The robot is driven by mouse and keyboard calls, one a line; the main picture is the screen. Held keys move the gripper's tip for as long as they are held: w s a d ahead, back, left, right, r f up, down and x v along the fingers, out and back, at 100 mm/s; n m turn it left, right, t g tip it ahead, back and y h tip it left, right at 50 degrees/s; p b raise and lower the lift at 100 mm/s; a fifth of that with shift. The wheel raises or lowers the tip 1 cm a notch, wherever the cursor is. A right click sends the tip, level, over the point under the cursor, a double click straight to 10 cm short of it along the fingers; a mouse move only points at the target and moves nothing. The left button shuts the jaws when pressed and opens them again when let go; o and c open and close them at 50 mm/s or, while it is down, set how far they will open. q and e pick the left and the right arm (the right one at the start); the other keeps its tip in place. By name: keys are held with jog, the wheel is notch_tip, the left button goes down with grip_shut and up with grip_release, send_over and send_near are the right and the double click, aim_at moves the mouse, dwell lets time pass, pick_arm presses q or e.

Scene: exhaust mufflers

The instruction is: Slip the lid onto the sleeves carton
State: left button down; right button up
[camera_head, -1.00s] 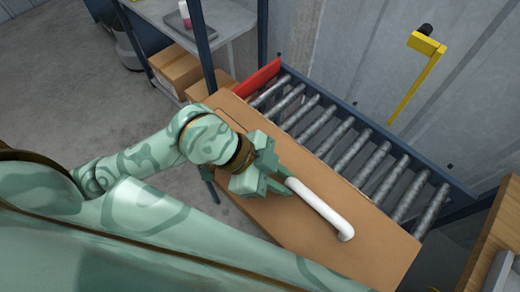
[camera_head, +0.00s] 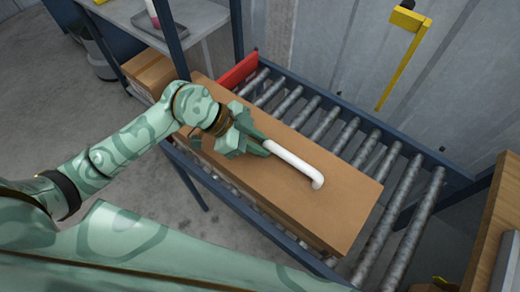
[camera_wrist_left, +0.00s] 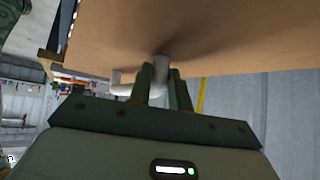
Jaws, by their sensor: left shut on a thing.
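The lid (camera_head: 325,200) is a long brown cardboard top with a white bar handle (camera_head: 293,162). It lies lengthwise over the roller conveyor. In the left wrist view the fingers (camera_wrist_left: 160,86) close around the white handle (camera_wrist_left: 122,90), against the brown lid face (camera_wrist_left: 200,35). The sleeves carton cannot be clearly told apart from the lid above it; whether the lid touches or is seated on it cannot be told. My right gripper is out of view.
The conveyor has steel rollers (camera_head: 405,225), a dark blue frame (camera_head: 445,172) and a red end plate (camera_head: 238,72). A yellow bracket (camera_head: 395,68) hangs on the wall. A wooden surface is at right.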

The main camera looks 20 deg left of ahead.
pick_arm(q)
notch_tip(320, 180, down, 3)
jog(key=shift+f+b, duration=0.15)
jog(key=shift+b, duration=0.5)
jog(key=shift+s+r, duration=0.1)
jog(key=shift+r, duration=0.1)
jog(key=shift+f, duration=0.1)
jog(key=shift+f+p, duration=0.25)
jog(key=shift+p, duration=0.1)
jog(key=c, duration=1.3)
grip_release()
